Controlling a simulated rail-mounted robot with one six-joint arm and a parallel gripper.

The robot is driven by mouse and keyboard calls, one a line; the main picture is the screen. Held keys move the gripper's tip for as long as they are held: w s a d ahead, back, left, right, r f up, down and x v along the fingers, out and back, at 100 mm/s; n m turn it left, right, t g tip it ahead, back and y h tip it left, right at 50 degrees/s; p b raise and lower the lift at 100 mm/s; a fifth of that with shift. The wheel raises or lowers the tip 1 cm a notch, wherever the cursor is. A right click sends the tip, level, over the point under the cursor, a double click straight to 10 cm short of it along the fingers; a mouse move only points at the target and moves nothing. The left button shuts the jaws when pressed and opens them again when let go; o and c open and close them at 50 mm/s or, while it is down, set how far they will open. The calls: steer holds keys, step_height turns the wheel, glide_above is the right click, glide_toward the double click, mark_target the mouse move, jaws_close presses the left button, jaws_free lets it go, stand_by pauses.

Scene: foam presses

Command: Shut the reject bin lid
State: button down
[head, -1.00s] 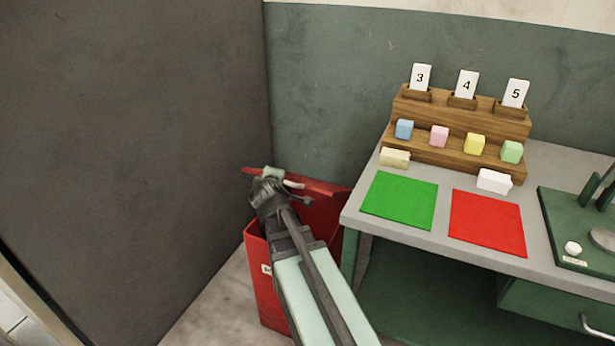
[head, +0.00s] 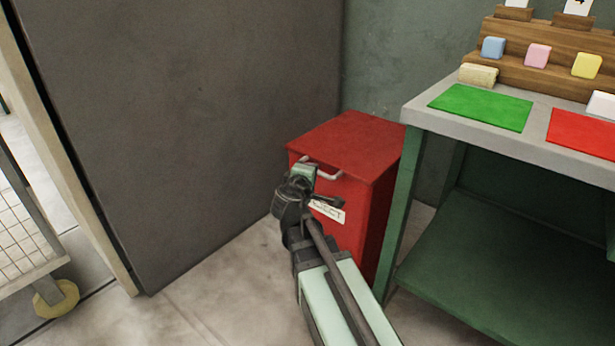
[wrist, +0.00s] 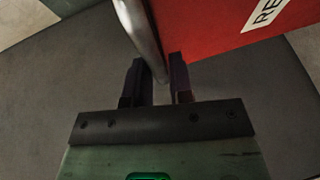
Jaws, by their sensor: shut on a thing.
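The red reject bin (head: 372,215) stands on the floor between the dark wall panel and the bench. Its red lid (head: 352,140) lies flat across the top, with no gap that I can see. A pale bar handle (head: 327,173) sits at the lid's front edge. My gripper (head: 305,171) is at this handle, partly hidden by my own wrist. In the wrist view the handle (wrist: 142,35) runs between the two dark fingers of my gripper (wrist: 158,76), which are shut on it. A white label (wrist: 267,12) shows on the red bin's front.
The green bench (head: 412,190) stands close to the bin's right side. Its top holds a green mat (head: 482,107), a red mat (head: 585,133) and colored foam blocks. A wheeled cart (head: 25,235) stands at the far left. The floor before the bin is clear.

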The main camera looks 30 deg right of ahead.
steer(key=c, duration=1.9)
jaws_free()
steer(key=shift+s+f+b, duration=0.1)
steer(key=shift+f+b, duration=0.2)
steer(key=shift+f, duration=0.5)
steer(key=shift+o, duration=0.4)
steer(key=o, duration=0.7)
steer(key=shift+f, duration=0.15)
steer(key=p+v, duration=0.1)
steer(key=v, duration=0.6)
steer(key=shift+a+p, duration=0.15)
steer(key=shift+p, duration=0.2)
steer(key=shift+s, duration=0.15)
